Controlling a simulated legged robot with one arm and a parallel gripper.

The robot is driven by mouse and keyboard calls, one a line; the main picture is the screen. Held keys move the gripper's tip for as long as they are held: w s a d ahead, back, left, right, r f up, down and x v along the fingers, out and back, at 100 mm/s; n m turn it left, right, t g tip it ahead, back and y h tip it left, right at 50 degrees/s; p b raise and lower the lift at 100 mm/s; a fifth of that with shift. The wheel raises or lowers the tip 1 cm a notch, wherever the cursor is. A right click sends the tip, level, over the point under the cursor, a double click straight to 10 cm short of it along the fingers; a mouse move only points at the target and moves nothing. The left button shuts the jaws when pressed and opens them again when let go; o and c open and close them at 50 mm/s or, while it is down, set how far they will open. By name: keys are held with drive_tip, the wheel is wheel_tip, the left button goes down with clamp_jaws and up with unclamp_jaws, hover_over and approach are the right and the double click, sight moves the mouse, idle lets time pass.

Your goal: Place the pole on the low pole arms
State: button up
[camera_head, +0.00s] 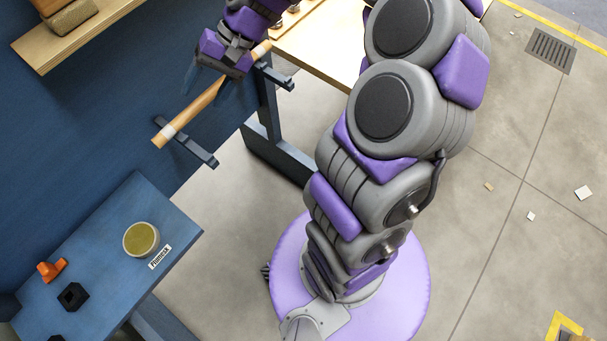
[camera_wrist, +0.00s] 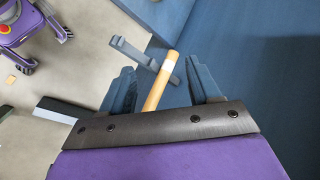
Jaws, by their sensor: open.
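The wooden pole (camera_head: 200,103), with pale bands near its ends, lies across the two dark pole arms in the head view. The near arm (camera_head: 195,148) is under its lower left end, and the far arm (camera_head: 275,76) is close to its upper right end. My gripper (camera_head: 222,75) is at the pole's upper right part and hides some of it. In the wrist view the pole (camera_wrist: 158,88) passes between my open fingers (camera_wrist: 163,88), with space on both sides. One pole arm (camera_wrist: 145,57) shows crossing beneath its banded end.
A blue table (camera_head: 100,235) at lower left bears a round tin (camera_head: 141,239), a label, an orange piece (camera_head: 51,270) and a black block (camera_head: 72,297). A wooden shelf (camera_head: 75,35) is at upper left. Open concrete floor (camera_head: 490,215) lies right.

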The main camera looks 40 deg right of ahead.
drive_tip(key=s+a+r+n+g+h, duration=0.15)
drive_tip(key=s+n+h, duration=0.25)
drive_tip(key=s, duration=1)
drive_tip(key=s+d+f+h, duration=0.1)
drive_tip(key=s+d+h, duration=0.1)
drive_tip(key=s, duration=0.5)
drive_tip(key=s+d+f+h, duration=0.2)
drive_tip(key=s+d+h, duration=0.1)
drive_tip(key=s, duration=0.3)
drive_tip(key=shift+s+d, duration=0.35)
drive_tip(key=shift+d, duration=0.3)
